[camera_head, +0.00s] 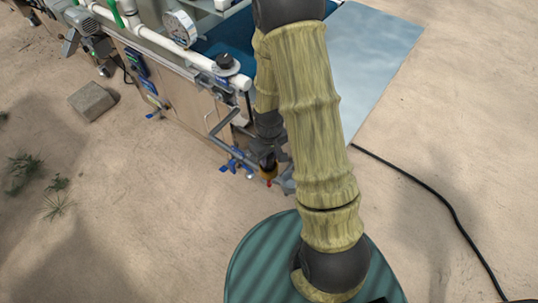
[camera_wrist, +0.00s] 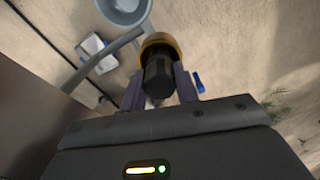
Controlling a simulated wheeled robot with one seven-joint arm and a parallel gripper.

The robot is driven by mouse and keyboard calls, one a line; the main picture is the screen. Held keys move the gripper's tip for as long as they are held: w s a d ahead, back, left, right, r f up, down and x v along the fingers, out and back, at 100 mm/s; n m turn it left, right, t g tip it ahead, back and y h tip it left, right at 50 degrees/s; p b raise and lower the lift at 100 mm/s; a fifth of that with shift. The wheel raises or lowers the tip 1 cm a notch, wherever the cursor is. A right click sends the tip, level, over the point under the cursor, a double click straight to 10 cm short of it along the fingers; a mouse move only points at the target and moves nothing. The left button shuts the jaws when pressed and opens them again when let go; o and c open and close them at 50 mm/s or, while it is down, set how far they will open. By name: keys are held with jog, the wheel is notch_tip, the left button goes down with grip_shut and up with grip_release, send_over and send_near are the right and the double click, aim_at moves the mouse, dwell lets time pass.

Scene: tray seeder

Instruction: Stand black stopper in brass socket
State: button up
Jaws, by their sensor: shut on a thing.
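The black stopper (camera_wrist: 158,78) is between the two fingers of my gripper (camera_wrist: 160,88) in the wrist view, and the gripper is shut on it. The brass socket (camera_wrist: 160,40) shows as a yellow-brown ring right at the stopper's far end. The two overlap in this view, and I cannot tell how deep the stopper sits or whether it touches the bottom. In the head view my dark gripper (camera_head: 270,148) is directly above the brass socket (camera_head: 267,172) at the machine's near corner. The stopper cannot be made out there.
A grey round cup (camera_wrist: 122,10) on a bent pipe is close beside the socket. Blue clamp handles (camera_head: 232,165) and a bent grey rod (camera_head: 218,122) are to its left. The seeder's wooden side (camera_head: 185,95) is behind. Sandy ground on the left is mostly open.

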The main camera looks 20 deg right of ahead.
jog(key=shift+f, duration=0.4)
jog(key=o, duration=0.7)
jog(key=shift+r, duration=0.1)
jog(key=shift+r+p, duration=4.6)
jog(key=shift+r, duration=0.85)
